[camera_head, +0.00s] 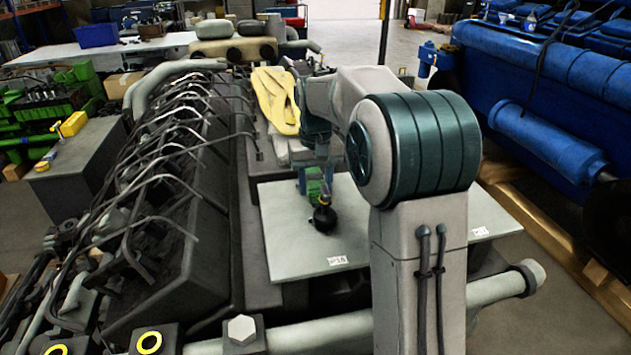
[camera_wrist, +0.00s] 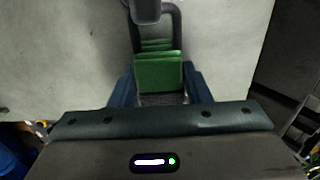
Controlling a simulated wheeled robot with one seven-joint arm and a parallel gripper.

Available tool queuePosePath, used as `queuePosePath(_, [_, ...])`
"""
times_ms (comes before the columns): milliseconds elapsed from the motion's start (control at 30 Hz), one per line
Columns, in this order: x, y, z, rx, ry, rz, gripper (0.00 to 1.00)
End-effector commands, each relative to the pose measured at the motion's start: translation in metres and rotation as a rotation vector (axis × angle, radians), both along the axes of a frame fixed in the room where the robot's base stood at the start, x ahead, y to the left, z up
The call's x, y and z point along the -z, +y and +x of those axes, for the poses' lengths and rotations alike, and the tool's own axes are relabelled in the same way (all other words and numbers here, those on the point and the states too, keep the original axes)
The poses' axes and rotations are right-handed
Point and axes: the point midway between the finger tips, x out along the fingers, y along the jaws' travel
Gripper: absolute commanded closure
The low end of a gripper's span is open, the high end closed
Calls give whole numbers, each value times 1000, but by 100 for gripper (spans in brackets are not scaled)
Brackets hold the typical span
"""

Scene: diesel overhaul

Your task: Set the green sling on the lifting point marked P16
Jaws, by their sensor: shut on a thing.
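My gripper (camera_head: 314,165) is shut on the green sling (camera_head: 314,187), above a light grey plate (camera_head: 290,240) on the engine. In the wrist view the sling (camera_wrist: 158,72) sits as a folded green block between the two blue fingers. A dark grey loop (camera_wrist: 175,28) shows just beyond it; whether they touch I cannot tell. In the head view a black rounded fitting (camera_head: 324,219) stands on the plate just below the sling. A white label (camera_head: 337,260) lies near the plate's front edge, and another label (camera_head: 478,231) is farther right. I cannot read either surely.
Bent dark pipes (camera_head: 165,150) line the left side. A large blue engine (camera_head: 540,90) stands at the right. My arm hides part of the plate.

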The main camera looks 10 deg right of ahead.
Motion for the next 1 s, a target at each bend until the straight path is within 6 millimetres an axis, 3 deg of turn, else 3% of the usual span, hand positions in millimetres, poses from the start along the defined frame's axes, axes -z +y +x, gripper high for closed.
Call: queuePosePath(1000, [11, 0, 0, 0, -1, 0, 88])
